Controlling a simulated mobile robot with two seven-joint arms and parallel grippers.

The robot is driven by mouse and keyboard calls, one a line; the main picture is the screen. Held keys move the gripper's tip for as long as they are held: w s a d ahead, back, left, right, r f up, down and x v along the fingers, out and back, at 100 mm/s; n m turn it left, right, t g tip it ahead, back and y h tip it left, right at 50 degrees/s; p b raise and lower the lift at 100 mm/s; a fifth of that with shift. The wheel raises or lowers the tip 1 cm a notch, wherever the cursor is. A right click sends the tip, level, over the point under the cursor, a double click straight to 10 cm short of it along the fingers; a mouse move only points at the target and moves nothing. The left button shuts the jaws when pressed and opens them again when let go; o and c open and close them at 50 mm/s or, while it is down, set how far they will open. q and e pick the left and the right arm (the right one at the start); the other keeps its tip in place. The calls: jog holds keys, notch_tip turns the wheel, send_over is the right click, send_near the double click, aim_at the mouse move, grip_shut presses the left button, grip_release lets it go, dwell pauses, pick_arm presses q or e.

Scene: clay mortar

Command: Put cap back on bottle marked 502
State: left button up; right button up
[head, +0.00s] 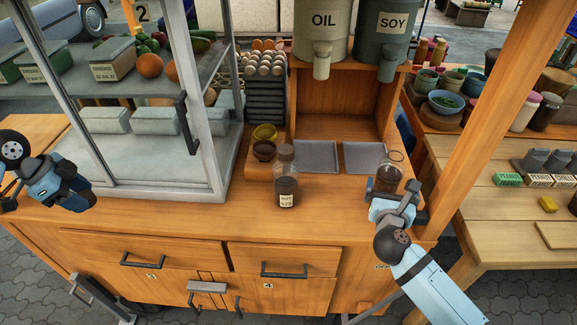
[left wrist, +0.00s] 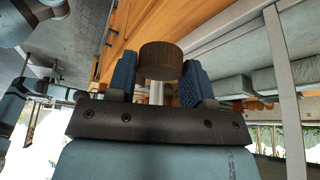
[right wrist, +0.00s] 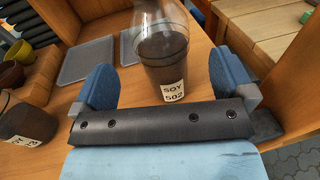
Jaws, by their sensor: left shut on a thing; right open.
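The bottle marked 502 (right wrist: 163,60) is clear with dark soy inside and a white label. It stands upright at the counter's right end, its open top uncapped in the head view (head: 390,172). My right gripper (right wrist: 165,90) is open, its blue fingers on either side of the bottle with gaps; it also shows in the head view (head: 398,192). My left gripper (left wrist: 160,80) is shut on a dark brown round cap (left wrist: 160,60). In the head view the left gripper (head: 80,200) is at the far left, and the cap is not clearly visible.
Another soy bottle (head: 286,185) stands mid-counter, its number unclear. Two grey trays (head: 317,157) lie behind, with small bowls (head: 264,150) to the left. A glass display case (head: 150,165) stands between the left gripper and the bottles. A wooden post (head: 490,110) rises at right.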

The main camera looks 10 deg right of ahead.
aim_at(391, 179)
pick_arm(q)
jog(key=shift+r, duration=0.1)
pick_arm(e)
jog(key=x, duration=0.6)
jog(key=c, duration=1.1)
jog(key=shift+c, duration=0.2)
jog(key=shift+r, duration=0.15)
